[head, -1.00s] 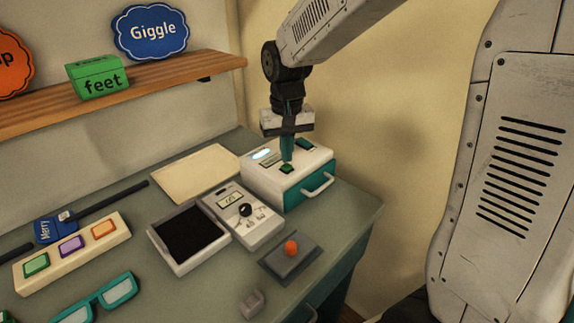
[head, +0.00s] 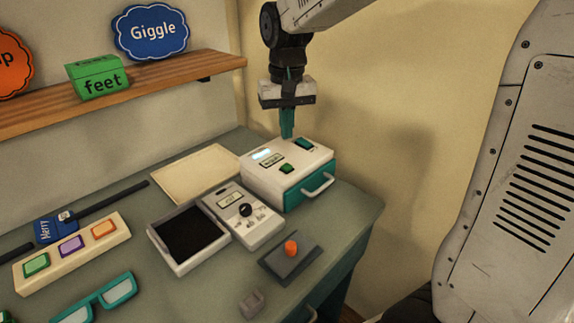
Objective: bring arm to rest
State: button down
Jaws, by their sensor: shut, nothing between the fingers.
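My gripper (head: 287,131) hangs pointing down above the white and teal box (head: 262,182) at the back right of the table. Its teal fingers are shut with nothing between them. The fingertips are apart from the box, a little above its top. The box has a lit strip, a small label, a green button (head: 286,169) and a dark green switch (head: 305,143) on top, and a handle on its teal drawer front.
A control unit with a black knob (head: 245,210), a dark-bottomed tray (head: 152,234), an orange-button pad (head: 291,248) and teal glasses (head: 117,291) lie on the table (head: 345,222). A wooden shelf (head: 150,85) with signs is at left. Open air surrounds the gripper.

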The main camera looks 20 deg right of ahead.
dwell(0.3)
jog(key=s+d+n+t, duration=0.1)
jog(key=s+d, duration=0.2)
jog(key=s, duration=2.3)
jog(key=shift+r, duration=0.35)
dwell(3.1)
